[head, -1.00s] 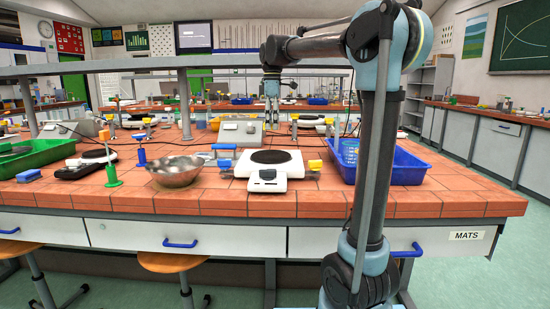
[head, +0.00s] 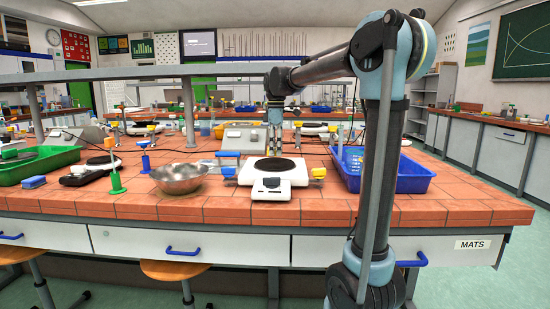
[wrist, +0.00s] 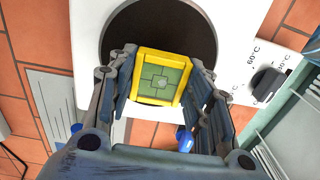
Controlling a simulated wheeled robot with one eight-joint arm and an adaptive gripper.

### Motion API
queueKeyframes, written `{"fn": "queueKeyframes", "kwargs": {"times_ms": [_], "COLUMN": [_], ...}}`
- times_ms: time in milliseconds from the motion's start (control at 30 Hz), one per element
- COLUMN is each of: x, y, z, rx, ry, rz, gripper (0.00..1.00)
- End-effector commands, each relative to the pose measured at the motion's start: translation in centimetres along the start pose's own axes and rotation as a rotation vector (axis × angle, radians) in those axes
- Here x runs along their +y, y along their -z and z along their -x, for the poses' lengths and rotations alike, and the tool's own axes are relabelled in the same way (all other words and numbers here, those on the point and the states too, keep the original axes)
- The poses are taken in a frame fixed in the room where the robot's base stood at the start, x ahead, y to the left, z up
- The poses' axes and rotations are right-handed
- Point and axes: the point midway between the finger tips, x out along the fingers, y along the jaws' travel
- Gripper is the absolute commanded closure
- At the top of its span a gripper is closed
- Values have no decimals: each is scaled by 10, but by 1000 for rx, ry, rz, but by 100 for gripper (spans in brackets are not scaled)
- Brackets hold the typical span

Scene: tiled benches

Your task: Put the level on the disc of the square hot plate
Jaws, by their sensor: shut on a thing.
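The level, a small yellow block with a green face (wrist: 162,78), is held between the fingers of my gripper (wrist: 165,92). In the wrist view it overlaps the lower edge of the dark round disc (wrist: 122,32) of a white hot plate (wrist: 232,22), which has a knob and a 60°C mark. I cannot tell the gap below the level. In the head view my gripper (head: 275,148) points down at the back of the dark disc (head: 274,165) of the white hot plate (head: 245,177). The level is not clear there.
A metal bowl (head: 179,178) and a green stand (head: 116,178) are left of the hot plate. A blue tray (head: 408,180) is at right and a green tray (head: 40,165) at far left. A grey box with dials (head: 244,138) stands behind. A shelf rail (head: 130,77) crosses above the bench.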

Motion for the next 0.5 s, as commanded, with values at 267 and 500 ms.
{"fn": "queueKeyframes", "kwargs": {"times_ms": [267, 500], "x": [1, 1], "y": [0, 0], "z": [-30, -30], "rx": [0, 0], "ry": [0, 0], "rz": [0, 0], "gripper": [76, 76]}}
